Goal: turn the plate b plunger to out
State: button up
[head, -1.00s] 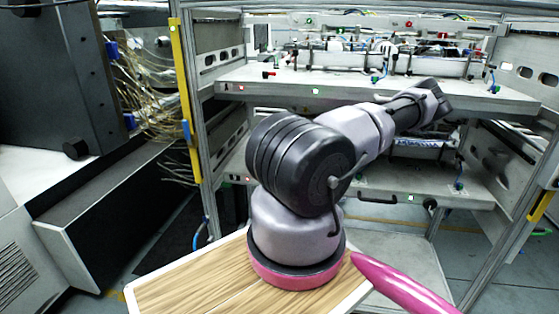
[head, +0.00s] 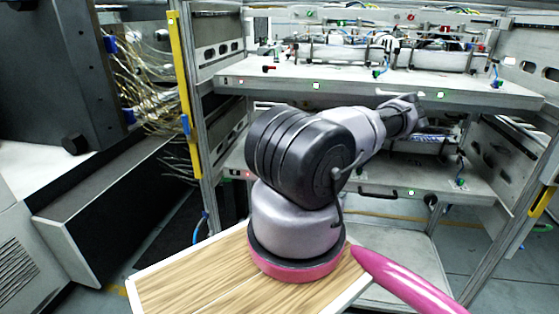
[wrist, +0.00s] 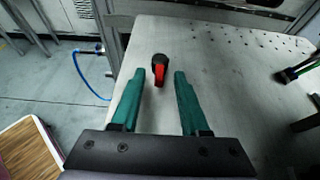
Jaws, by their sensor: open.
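A small plunger (wrist: 159,70) with a black rounded head and a red stem stands on a grey metal plate (wrist: 215,80) in the wrist view. My gripper (wrist: 160,77) is open, with its two green fingers on either side of the plunger in that view. I cannot tell whether the fingers are level with it or above it; no contact shows. In the head view, my gripper end (head: 412,103) is dark and small by the front edge of the upper shelf plate (head: 330,88). No label naming plate b is readable.
A green and black fitting (wrist: 295,73) lies at the right of the plate. A blue hose (wrist: 90,78) hangs left of the plate, over open floor. In the head view, a lower shelf plate (head: 380,185) and a yellow-edged post (head: 185,100) stand near my arm.

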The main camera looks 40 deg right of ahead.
grip_shut()
jog(key=shift+w, duration=0.1)
jog(key=shift+w+d+n+g+y, duration=0.25)
jog(key=shift+n+g+y, duration=0.25)
jog(key=shift+n+g, duration=0.2)
jog(key=shift+w+d+n+g+y, duration=0.2)
jog(key=shift+w+n+g+y, duration=0.1)
jog(key=shift+n+g+y, duration=0.3)
jog(key=shift+w+d+n+g+y, duration=0.25)
jog(key=shift+n+g+y, duration=0.15)
jog(key=shift+n+g, duration=0.35)
jog(key=shift+w+d+r+n+g+y, duration=0.1)
jog(key=shift+w+n+g+y, duration=0.1)
jog(key=shift+n+g, duration=0.35)
jog(key=shift+w+n+g+y, duration=0.15)
jog(key=shift+n+g+y, duration=0.05)
jog(key=shift+n+g, duration=0.25)
